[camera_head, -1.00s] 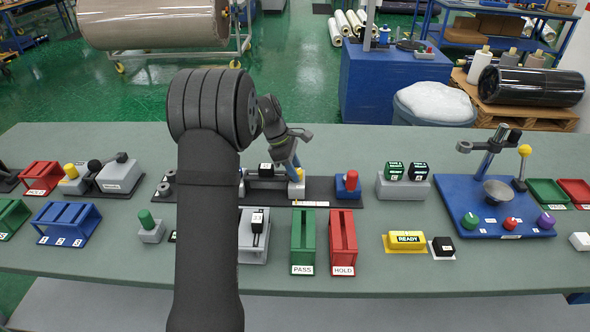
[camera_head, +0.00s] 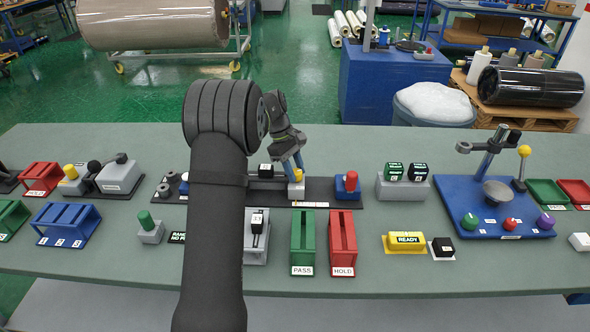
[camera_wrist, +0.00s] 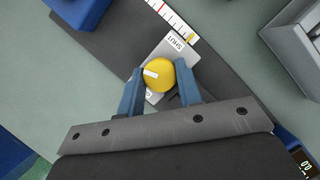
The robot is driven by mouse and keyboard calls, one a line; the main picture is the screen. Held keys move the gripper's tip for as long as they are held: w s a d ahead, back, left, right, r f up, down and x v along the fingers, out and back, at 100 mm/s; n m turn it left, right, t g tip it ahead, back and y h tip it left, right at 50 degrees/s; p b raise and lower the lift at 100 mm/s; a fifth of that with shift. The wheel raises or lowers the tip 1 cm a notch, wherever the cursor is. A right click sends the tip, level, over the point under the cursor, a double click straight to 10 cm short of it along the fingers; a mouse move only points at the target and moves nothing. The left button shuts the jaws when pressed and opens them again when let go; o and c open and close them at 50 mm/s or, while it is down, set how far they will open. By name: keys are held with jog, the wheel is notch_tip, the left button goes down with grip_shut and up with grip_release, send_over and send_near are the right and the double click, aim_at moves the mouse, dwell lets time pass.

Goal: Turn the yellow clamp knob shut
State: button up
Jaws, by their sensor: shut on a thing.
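The yellow clamp knob (camera_wrist: 158,76) is round with a white pointer mark on its top. It sits on a light grey plate (camera_wrist: 166,48) lettered "SHUT" at one end; lettering at the other end is mostly covered. My gripper (camera_wrist: 159,84) has its two blue fingers on either side of the knob, shut on it. The pointer mark lies across the knob, aimed toward neither end squarely. In the head view the knob (camera_head: 296,175) is a small yellow spot under my gripper (camera_head: 293,168), partly hidden by the fingers.
The plate stands on a dark base (camera_head: 320,190) with a white scale strip. A blue block with a red knob (camera_head: 350,182) stands just right. Green PASS (camera_head: 303,240) and red HOLD (camera_head: 342,240) holders stand in front.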

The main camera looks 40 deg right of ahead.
jog(key=o, duration=1)
jog(key=shift+r, duration=0.1)
jog(key=v, duration=1.7)
jog(key=shift+r, duration=0.2)
